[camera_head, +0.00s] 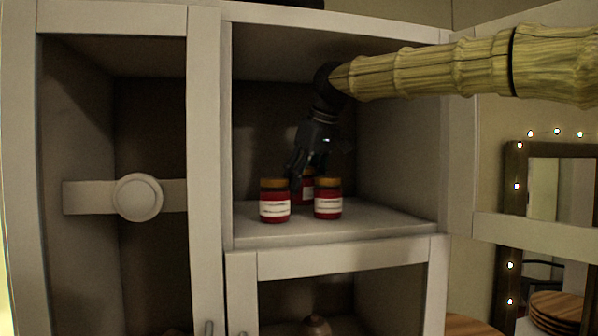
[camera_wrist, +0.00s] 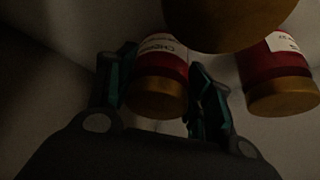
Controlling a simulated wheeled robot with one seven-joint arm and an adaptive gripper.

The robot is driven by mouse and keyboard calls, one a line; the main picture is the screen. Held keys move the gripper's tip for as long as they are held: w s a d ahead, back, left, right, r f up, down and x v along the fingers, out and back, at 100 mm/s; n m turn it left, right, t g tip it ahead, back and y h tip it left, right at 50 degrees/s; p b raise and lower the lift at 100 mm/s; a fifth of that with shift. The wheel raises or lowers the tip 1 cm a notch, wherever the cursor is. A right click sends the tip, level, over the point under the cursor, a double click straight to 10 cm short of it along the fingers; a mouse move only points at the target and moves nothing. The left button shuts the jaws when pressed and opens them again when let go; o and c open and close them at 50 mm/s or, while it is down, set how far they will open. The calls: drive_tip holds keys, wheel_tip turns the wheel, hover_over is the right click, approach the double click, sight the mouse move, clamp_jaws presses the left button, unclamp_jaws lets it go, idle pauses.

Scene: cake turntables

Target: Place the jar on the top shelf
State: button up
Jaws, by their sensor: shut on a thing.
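Three red jars with tan lids and white labels show in the upper right compartment: a left jar (camera_head: 275,202), a right jar (camera_head: 328,200) and a middle jar (camera_head: 307,190) set behind them. My gripper (camera_head: 306,172) reaches down into the group and appears shut on the middle jar, partly hiding it. In the wrist view, the held jar (camera_wrist: 158,85) is between my two fingers. Another jar (camera_wrist: 278,75) is to its right, and a tan lid (camera_wrist: 230,20) looms close at the top. I cannot tell whether the held jar touches the shelf.
The compartment's shelf (camera_head: 350,228) has bare room at the right. A side wall (camera_head: 400,150) and a top frame bound the opening. A cabinet door (camera_head: 530,230) stands at the right. A lower compartment holds a small brown object (camera_head: 316,326).

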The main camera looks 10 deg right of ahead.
sight(341, 198)
drive_tip(key=shift+w+r+g+p, duration=0.1)
drive_tip(key=shift+r+g+p, duration=0.25)
drive_tip(key=shift+p, duration=0.45)
drive_tip(key=shift+w+a+f, duration=0.1)
drive_tip(key=shift+f, duration=1)
drive_tip(key=o, duration=1.1)
drive_tip(key=shift+f, duration=0.1)
drive_tip(key=shift+o, duration=0.2)
drive_tip(key=shift+r+b, duration=0.2)
drive_tip(key=shift+b, duration=0.25)
drive_tip(key=shift+s+r+b, duration=0.2)
drive_tip(key=shift+s+b, duration=0.05)
drive_tip(key=shift+b, duration=0.15)
drive_tip(key=s+d+b, duration=0.2)
drive_tip(key=s, duration=0.1)
drive_tip(key=s+d+b, duration=0.2)
drive_tip(key=s, duration=0.2)
drive_tip(key=s+d+b, duration=0.2)
drive_tip(key=s, duration=0.1)
drive_tip(key=shift+s+d+r, duration=0.2)
drive_tip(key=shift+d+r, duration=0.05)
